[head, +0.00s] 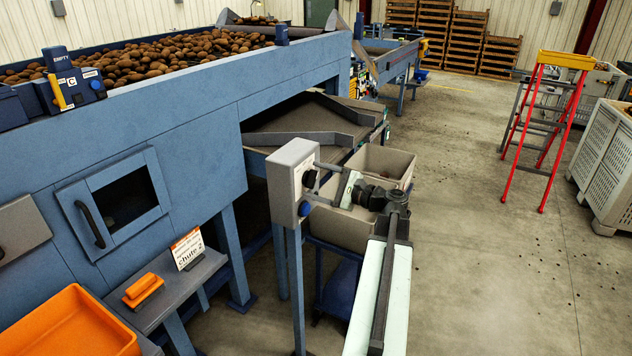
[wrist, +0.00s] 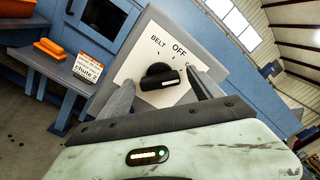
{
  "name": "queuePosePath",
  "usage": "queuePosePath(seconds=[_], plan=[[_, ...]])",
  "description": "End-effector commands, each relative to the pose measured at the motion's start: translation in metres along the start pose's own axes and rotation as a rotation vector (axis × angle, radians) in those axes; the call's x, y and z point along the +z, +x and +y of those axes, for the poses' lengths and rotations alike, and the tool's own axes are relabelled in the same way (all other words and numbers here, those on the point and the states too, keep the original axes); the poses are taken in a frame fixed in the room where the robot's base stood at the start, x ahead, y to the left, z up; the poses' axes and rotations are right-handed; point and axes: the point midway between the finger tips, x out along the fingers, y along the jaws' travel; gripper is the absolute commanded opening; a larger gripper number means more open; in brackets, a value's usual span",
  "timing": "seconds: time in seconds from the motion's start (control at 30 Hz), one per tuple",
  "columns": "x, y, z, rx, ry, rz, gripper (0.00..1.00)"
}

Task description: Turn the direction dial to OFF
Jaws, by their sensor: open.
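The direction dial (wrist: 160,76) is a black knob on a white plate, seen in the wrist view. BELT is printed at its upper left, OFF above it, and a partly hidden label starting with C at its right. I cannot tell for sure which mark the dial points at. In the head view the dial (head: 309,179) is on the side of a grey control box (head: 288,172) on a post. My gripper (wrist: 160,80) is open, one finger on each side of the dial, with gaps showing. In the head view my gripper (head: 319,184) reaches the box from the right.
A blue button (head: 305,209) is below the dial. The blue grader (head: 190,110) stands behind the box, with grey bins (head: 385,162) beyond my arm. A shelf with a chute 2 sign (head: 187,248) is at left. Open floor lies right, before a red ladder (head: 555,120).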

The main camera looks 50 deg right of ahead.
Motion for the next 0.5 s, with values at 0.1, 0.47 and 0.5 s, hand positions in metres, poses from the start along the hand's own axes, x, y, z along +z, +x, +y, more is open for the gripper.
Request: queuePosePath(seconds=[0.1, 0.47, 0.5], plan=[[0.0002, 0.0, 0.0002, 0.0, 0.0, 0.0, 0.75], [0.0006, 0.0004, 0.0005, 0.001, -0.003, -0.001, 0.12], [0.0006, 0.0004, 0.0005, 0.001, -0.006, -0.001, 0.12]])
